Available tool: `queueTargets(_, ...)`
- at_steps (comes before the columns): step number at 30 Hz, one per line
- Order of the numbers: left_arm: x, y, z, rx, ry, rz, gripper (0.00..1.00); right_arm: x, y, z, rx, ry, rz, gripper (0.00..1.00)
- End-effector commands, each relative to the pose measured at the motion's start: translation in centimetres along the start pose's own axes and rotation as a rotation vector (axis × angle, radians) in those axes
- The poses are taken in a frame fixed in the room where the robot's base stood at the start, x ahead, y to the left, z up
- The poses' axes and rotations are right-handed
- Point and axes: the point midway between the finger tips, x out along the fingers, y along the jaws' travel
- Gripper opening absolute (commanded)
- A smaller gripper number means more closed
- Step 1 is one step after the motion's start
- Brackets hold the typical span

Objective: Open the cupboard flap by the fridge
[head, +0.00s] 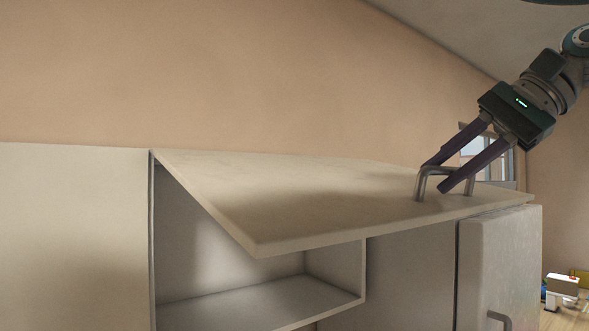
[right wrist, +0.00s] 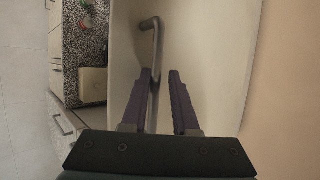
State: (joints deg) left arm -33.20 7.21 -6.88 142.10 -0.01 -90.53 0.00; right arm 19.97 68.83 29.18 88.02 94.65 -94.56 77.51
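The cupboard flap (head: 300,200) is pale and hinged along its top edge. It is swung up to a shallow tilt, with the cupboard's inside (head: 230,240) showing beneath it. Its grey bar handle (head: 418,186) is near the right end of the flap. My right gripper (head: 436,176) is at the handle with its two fingers apart. In the right wrist view the handle (right wrist: 156,45) runs down between the fingers, closer to the left one, with a gap to the right finger. My left gripper is not in view.
The grey fridge (head: 505,250) with a bar handle (head: 499,320) stands below the flap's right end. A closed pale cupboard front (head: 75,230) is at the left. A window (head: 475,150) is behind my right gripper. A small white object (head: 561,287) is at the far right.

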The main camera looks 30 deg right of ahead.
Motion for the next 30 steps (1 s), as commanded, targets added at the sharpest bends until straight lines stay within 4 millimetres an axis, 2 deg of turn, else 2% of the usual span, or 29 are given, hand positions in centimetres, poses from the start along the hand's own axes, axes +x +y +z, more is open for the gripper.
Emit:
queueTargets(10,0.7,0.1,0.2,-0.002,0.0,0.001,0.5,-0.6,0.2,-0.1,0.0,0.003,0.004,0.27)
queueTargets(14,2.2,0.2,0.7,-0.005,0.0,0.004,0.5,-2.6,0.4,-0.2,0.0,0.006,0.0,0.27)
queueTargets(17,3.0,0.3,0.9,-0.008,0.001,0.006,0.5,-4.8,0.3,-0.2,0.001,0.006,-0.001,0.27)
queueTargets(22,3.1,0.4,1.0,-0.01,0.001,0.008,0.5,-8.1,0.0,-0.1,0.002,0.005,0.001,0.27)
queueTargets(25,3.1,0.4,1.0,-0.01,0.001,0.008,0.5,-9.2,0.0,-0.1,0.002,0.002,0.003,0.27)
queueTargets(30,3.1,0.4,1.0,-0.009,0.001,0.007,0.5,-9.9,0.0,0.0,0.0,-0.001,0.002,0.27)
